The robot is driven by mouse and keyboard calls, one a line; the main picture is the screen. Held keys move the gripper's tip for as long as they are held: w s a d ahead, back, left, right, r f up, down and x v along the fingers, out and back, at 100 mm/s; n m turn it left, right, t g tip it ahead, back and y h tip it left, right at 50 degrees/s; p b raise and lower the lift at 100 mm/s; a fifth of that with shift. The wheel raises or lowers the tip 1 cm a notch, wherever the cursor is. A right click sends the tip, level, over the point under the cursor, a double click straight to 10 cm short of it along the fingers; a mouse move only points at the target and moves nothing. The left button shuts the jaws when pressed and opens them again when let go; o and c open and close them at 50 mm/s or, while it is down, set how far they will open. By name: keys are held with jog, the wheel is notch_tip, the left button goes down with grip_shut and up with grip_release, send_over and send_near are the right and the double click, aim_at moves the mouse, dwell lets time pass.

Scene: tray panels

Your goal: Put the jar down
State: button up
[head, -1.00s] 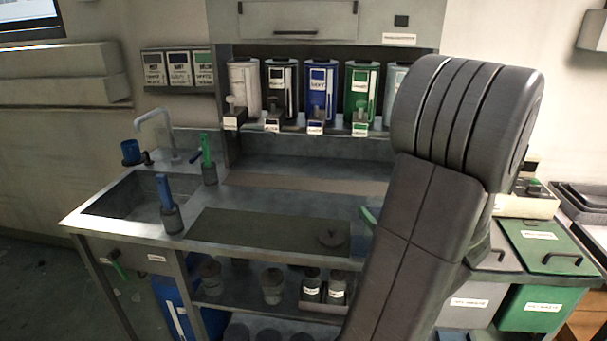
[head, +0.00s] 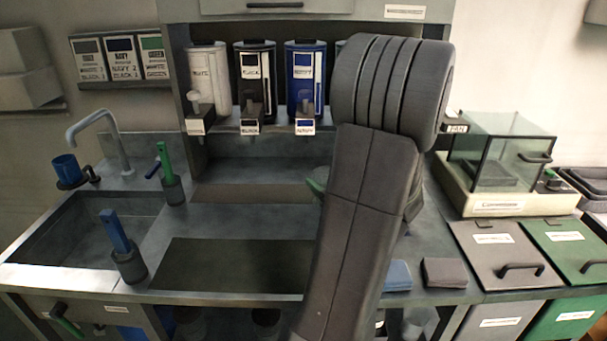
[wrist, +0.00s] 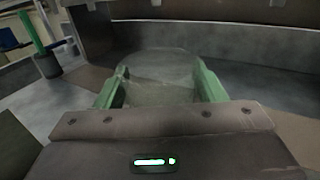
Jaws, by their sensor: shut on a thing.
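The jar (wrist: 158,66) is a clear, greyish vessel in the wrist view, between the two green fingers of my gripper (wrist: 160,88). The fingers are shut on its sides. Its lower part is hidden by the gripper body, so I cannot tell whether its base touches the worktop. In the head view my arm hides the jar. Only a bit of a green finger (head: 318,183) shows left of the arm, above the worktop (head: 228,219).
A dark mat (head: 225,265) lies bare on the worktop left of my arm. The sink (head: 70,245) and two brush holders are further left. Dispensers (head: 255,85) line the back. Folded cloths (head: 445,272), a glass-sided box (head: 500,150) and lidded bins (head: 505,255) are right.

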jog(key=shift+w+a+f+p, duration=0.1)
jog(key=shift+w+a+f, duration=0.7)
jog(key=shift+w, duration=0.8)
jog(key=shift+w+a+f+p, duration=0.1)
jog(key=shift+w+a+f, duration=0.25)
jog(key=shift+w+a, duration=1)
jog(key=shift+w+a+f+p, duration=0.1)
jog(key=shift+w+a+f, duration=0.55)
jog(key=shift+w, duration=1.25)
jog(key=shift+r, duration=0.1)
jog(key=o, duration=0.8)
jog(key=shift+f, duration=0.25)
jog(key=o, duration=0.5)
jog(key=shift+c, duration=0.2)
jog(key=shift+r, duration=0.15)
